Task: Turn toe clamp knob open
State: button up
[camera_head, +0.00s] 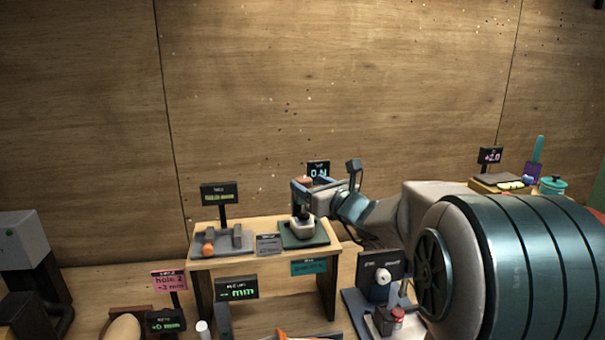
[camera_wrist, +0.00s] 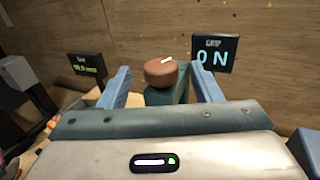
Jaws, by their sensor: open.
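A brown round knob (camera_wrist: 158,74) with a white mark on its top sits on a dark green block (camera_wrist: 168,94) in the wrist view. My gripper (camera_wrist: 162,80) is open, with one blue finger on each side of the knob and visible gaps between. In the head view my gripper (camera_head: 312,188) is over the right side of the small wooden table. Only a little brown of the knob (camera_head: 304,179) shows there. Below is a pale rounded piece (camera_head: 302,227) on a dark green plate (camera_head: 318,239).
The wooden table (camera_head: 262,262) also holds a grey fixture (camera_head: 222,241) with an orange part and a sign (camera_head: 219,193). A stand with a white knob (camera_head: 383,277) is at lower right. A plywood wall (camera_head: 330,90) closes the back.

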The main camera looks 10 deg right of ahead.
aim_at(299, 178)
jog(key=shift+p+x, duration=0.6)
jog(key=shift+x, duration=2.2)
jog(key=c, duration=1)
